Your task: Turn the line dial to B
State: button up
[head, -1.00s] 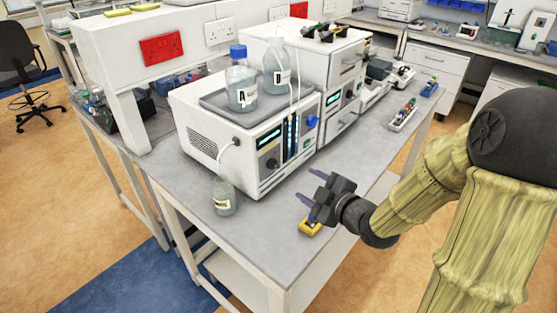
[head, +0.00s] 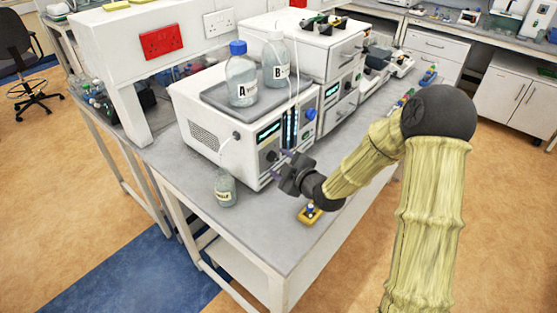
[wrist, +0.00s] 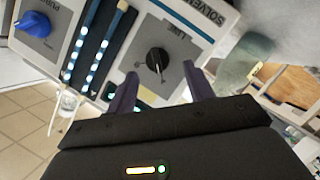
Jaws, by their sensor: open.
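The line dial (wrist: 157,61) is a round black knob with a pale pointer mark, under the word LINE on the white solvent unit (head: 210,136). In the wrist view its mark points toward the bottom of the picture, between my fingers. The letters around it are too small or hidden to read. In the head view my gripper partly crowds the dial's area. My gripper (head: 279,166) is open at the unit's front panel. In the wrist view its two purple fingers (wrist: 160,74) sit either side of the dial, apparently short of it, with nothing between them.
A blue knob (wrist: 33,23) and lit strips are on the same panel. Bottles A (head: 241,82) and B (head: 276,62) stand in a tray on top. A small labelled bottle (head: 225,190) stands left of my gripper. A yellow object (head: 311,215) lies below my wrist.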

aim_at(273, 158)
jog(key=shift+x, duration=1.2)
jog(key=shift+d, duration=0.1)
jog(key=c, duration=1)
jog(key=shift+o, duration=0.2)
